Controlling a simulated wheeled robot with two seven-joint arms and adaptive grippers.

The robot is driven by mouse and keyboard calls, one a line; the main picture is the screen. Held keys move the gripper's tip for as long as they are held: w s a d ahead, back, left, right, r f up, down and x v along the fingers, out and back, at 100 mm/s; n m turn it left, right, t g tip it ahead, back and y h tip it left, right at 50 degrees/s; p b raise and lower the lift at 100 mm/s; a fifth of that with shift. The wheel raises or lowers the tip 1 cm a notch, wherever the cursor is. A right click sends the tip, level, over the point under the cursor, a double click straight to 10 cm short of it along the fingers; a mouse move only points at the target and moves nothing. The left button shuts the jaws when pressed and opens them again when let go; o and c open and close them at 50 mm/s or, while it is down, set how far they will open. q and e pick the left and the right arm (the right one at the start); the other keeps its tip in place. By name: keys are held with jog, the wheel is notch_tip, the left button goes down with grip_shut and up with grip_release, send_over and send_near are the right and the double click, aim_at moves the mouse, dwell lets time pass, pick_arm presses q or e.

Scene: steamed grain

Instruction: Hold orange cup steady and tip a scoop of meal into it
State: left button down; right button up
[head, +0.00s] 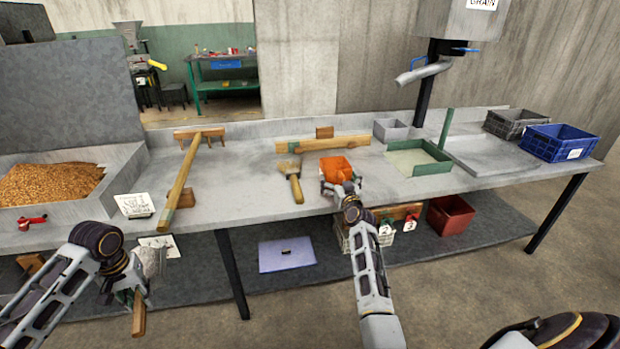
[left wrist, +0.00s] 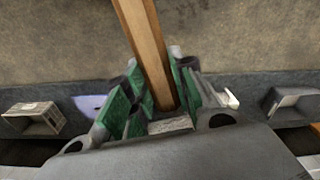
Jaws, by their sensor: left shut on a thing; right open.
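The orange cup (head: 336,168) stands on the grey counter towards its front edge, right of the middle. My right gripper (head: 341,187) is open at the cup's near side, its fingers close to it; I cannot tell if they touch. My left gripper (head: 128,288) is shut on a scoop's wooden handle (head: 138,315), in front of the counter at lower left. The handle (left wrist: 146,45) also shows between the green finger pads in the left wrist view. A grey metal part (head: 152,262), apparently the scoop's head, sits above the handle; its contents cannot be made out.
A bin of brown grain (head: 50,185) is at far left. A wooden rake (head: 184,180), a brush (head: 292,182) and a wooden bar (head: 290,148) lie on the counter. A green-walled tray (head: 432,168) stands right of the cup, blue crate (head: 566,142) further right.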

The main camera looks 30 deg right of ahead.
jog(key=shift+v, duration=3.05)
jog(key=shift+f, duration=0.1)
